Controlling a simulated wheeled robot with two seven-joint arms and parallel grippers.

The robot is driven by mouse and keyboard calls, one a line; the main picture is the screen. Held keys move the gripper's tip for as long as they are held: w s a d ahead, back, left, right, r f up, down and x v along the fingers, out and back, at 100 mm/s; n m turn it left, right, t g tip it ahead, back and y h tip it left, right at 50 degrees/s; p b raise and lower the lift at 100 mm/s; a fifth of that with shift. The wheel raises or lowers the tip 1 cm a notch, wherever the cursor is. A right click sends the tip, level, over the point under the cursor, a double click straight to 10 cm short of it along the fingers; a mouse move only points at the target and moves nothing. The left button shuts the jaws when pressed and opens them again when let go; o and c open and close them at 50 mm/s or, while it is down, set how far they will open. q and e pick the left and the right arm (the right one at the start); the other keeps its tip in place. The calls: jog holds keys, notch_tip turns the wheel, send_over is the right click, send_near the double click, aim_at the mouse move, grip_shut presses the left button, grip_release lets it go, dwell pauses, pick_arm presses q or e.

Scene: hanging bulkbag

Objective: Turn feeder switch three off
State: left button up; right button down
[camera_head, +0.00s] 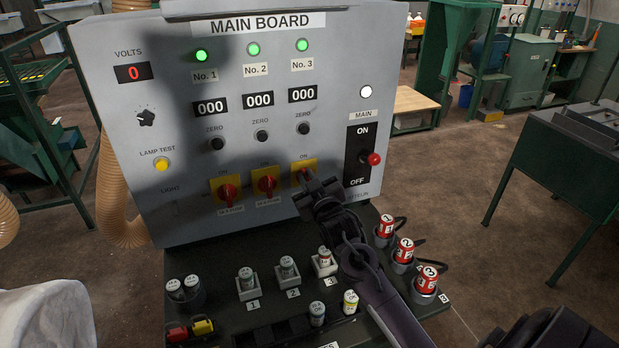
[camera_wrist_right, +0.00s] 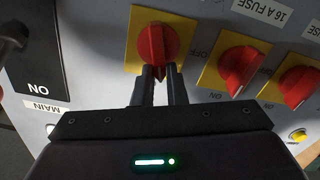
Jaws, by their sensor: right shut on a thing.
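Feeder switch three is a red rotary knob on a yellow plate (camera_head: 303,166), the rightmost of three on the main board (camera_head: 300,45). My right gripper (camera_head: 309,182) covers most of this knob in the head view. In the right wrist view, the fingertips (camera_wrist_right: 159,74) are shut on the handle of the red knob (camera_wrist_right: 152,42). That view is turned over, and the handle points down the picture, toward the fingers. Switch two (camera_head: 265,186) and switch one (camera_head: 227,193) are to its left, apart from the gripper. My left gripper is not in view.
The main switch (camera_head: 372,159), with a red-tipped lever, stands close to the right of switch three. Three green lamps (camera_head: 253,49) are lit above.

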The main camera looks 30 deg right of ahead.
jog(key=n, duration=0.3)
jog(key=shift+w+a+f+n, duration=0.1)
jog(key=shift+a+f+n, duration=0.05)
jog(key=shift+a+n, duration=0.25)
jog(key=n, duration=0.4)
jog(key=f+n, duration=0.1)
jog(key=n, duration=0.2)
jog(key=shift+w+a+f+p, duration=0.1)
jog(key=shift+a+p, duration=0.25)
jog(key=shift+p, duration=0.05)
jog(key=shift+f+n, duration=0.2)
jog(key=shift+n, duration=0.65)
jog(key=shift+f+n, duration=0.15)
jog(key=shift+n, duration=0.7)
jog(key=c, duration=1.5)
grip_release()
jog(key=shift+o, duration=0.2)
